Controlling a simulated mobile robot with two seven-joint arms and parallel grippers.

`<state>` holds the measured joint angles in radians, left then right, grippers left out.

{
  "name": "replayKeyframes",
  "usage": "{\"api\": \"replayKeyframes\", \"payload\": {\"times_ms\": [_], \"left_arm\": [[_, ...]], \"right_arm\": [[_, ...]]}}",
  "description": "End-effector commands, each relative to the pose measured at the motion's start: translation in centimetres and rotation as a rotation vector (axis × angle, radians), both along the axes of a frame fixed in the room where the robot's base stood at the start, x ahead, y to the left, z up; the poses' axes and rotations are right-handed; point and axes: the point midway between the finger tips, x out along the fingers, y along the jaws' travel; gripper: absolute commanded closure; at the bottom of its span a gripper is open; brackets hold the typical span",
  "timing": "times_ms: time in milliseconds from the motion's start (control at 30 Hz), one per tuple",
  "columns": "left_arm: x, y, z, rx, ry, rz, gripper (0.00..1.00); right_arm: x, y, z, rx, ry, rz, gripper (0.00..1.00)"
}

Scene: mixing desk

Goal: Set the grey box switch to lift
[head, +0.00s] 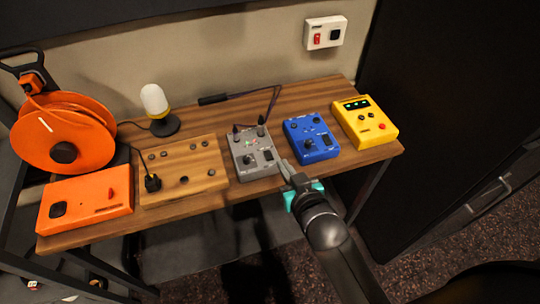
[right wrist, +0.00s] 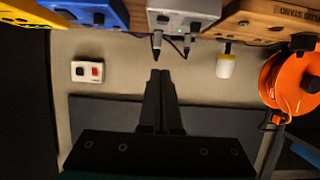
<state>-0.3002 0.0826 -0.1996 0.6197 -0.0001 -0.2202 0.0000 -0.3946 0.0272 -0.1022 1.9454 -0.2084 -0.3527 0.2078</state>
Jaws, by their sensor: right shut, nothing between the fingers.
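The grey box (head: 257,169) sits near the front edge of the desk, between a wooden board and a blue box. Its top carries a black knob (head: 248,159), a dark switch (head: 268,155) at the right and a small green light. The switch's setting is too small to read. Two plugs with cables stand at its back edge. My right gripper (head: 287,168) is shut and empty, just in front and right of the grey box; contact cannot be told. In the right wrist view, its fingers (right wrist: 161,98) point toward the grey box (right wrist: 184,6) at the top. My left gripper is out of view.
The blue box (head: 311,138) and yellow box (head: 365,122) stand to the right. The wooden board (head: 183,170), orange box (head: 85,201), orange reel (head: 64,131) and white lamp (head: 155,101) stand to the left. A wall switch (head: 325,33) hangs behind. The desk's front (head: 205,205) is a narrow strip.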

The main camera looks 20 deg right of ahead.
Motion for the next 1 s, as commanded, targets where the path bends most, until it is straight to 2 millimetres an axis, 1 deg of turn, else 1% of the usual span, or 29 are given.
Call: {"api": "replayKeyframes", "payload": {"times_ms": [300, 467, 567, 1000], "left_arm": [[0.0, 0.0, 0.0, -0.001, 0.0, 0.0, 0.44], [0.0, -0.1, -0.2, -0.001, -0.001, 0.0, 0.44], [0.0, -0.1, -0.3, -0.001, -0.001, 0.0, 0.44], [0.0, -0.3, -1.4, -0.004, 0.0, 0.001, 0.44]], "right_arm": [[0.1, 0.0, -0.1, 0.0, 0.0, 0.0, 1.0], [1.0, 0.1, -0.5, 0.0, -0.001, 0.0, 1.0], [2.2, 0.1, -0.9, 0.0, -0.001, 0.001, 1.0], [8.8, 0.4, -3.5, -0.001, -0.001, 0.001, 1.0]]}}
